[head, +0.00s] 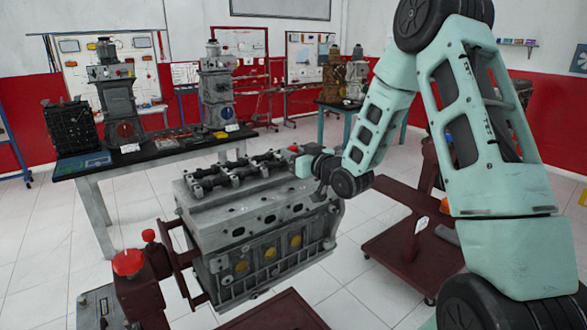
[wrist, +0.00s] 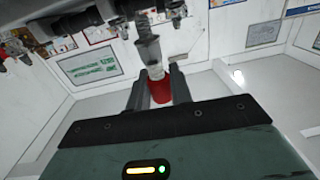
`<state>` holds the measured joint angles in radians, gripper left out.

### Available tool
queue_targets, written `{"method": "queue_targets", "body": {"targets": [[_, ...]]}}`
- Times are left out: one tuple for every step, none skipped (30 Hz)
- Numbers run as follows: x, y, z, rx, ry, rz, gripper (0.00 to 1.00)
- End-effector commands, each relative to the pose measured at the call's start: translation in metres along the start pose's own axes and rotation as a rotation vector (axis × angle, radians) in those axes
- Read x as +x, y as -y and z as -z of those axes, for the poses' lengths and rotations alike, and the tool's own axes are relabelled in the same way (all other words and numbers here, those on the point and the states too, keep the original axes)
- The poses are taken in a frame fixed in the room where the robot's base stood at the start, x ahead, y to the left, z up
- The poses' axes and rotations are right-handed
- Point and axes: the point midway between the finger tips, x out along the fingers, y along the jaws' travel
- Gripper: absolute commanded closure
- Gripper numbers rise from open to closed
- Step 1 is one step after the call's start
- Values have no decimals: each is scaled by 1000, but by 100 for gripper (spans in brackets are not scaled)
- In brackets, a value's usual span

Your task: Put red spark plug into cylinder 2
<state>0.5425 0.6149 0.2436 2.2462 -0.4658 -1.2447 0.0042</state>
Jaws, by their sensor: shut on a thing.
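My gripper (wrist: 158,92) is shut on the red spark plug (wrist: 160,93) in the wrist view, with a finger on each side of its red body. The plug's pale end (wrist: 154,75) sticks out beyond the fingers. In the head view, a small red spot of the plug (head: 293,148) shows at my gripper, above the right end of the grey engine block (head: 225,215). The block has several dark openings along its near upper side. I cannot tell which one is cylinder 2, and no contact between plug and block is visible.
A rocker assembly (head: 235,175) runs along the block's top. A red stand (head: 130,264) is at front left. A dark-topped bench (head: 160,148) with engine models stands behind. A red wheeled stand (head: 385,250) is to the right. White floor lies between.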

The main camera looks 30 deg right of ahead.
Motion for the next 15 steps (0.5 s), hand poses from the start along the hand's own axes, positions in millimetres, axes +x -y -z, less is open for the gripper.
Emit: {"method": "queue_targets", "body": {"targets": [[0,0,5,0,-2,-2,100],[0,-1,6,0,-2,-3,100],[0,-1,6,1,-2,-4,100],[0,-1,6,1,-2,-4,100],[0,-1,5,1,-2,-4,100],[0,-1,4,2,-1,-4,100],[0,-1,2,2,-1,-4,100],[0,-1,1,2,-1,-4,100],[0,-1,-1,2,-1,-4,100],[0,-1,-3,2,-1,-4,100],[0,-1,-6,2,-1,-4,100],[0,-1,-9,2,-1,-3,100],[0,0,-11,2,-1,-3,100],[0,0,-14,2,-1,-3,100],[1,0,-17,1,-2,-3,100]]}}
